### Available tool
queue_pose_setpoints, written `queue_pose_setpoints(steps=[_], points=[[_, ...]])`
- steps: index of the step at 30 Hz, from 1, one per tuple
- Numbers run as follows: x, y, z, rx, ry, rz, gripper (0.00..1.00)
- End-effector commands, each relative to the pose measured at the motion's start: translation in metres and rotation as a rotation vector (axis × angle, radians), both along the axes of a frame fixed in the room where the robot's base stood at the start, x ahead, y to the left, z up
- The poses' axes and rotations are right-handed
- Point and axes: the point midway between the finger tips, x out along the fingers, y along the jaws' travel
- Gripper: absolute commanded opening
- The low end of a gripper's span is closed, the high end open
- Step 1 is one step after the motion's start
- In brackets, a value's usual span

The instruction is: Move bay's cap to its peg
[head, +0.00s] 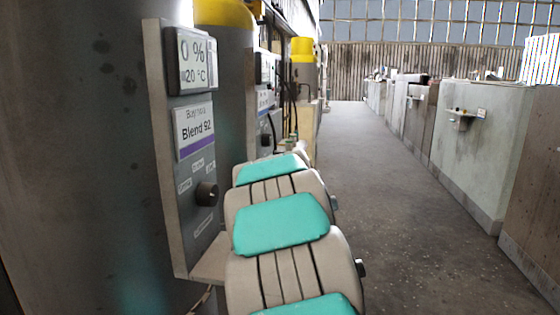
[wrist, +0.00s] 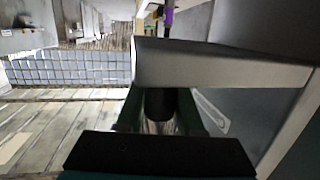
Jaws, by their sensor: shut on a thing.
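In the wrist view, my gripper (wrist: 160,110) has its two dark green fingers on either side of a short dark cylinder (wrist: 158,105), which looks like the cap. The fingers are shut on it. A pale grey board edge (wrist: 215,72) crosses just beyond the fingertips; I cannot tell whether the cap touches it. In the head view my arm hides the gripper and the held cap. The near grey panel (head: 180,235) carries a round black knob-like part (head: 206,193), with small labels around it. I cannot make out a peg with certainty in either view.
The near panel has a display (head: 193,62) reading 0 % and 20 °C and a Blend 92 label (head: 194,130). A second panel (head: 262,95) stands behind it. Tall tanks with yellow tops (head: 225,12) line the left. The aisle floor (head: 400,240) is clear; cabinets (head: 475,140) line the right.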

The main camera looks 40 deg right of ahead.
Motion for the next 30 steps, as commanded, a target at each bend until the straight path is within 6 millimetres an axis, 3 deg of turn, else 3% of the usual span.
queue_pose_setpoints(steps=[25, 26, 30], points=[[0.000, 0.000, -0.020, 0.001, 0.001, 0.000, 0.00], [0.000, 0.000, -0.020, 0.001, 0.001, 0.000, 0.37], [0.000, 0.000, -0.019, 0.001, 0.001, 0.000, 0.53]])
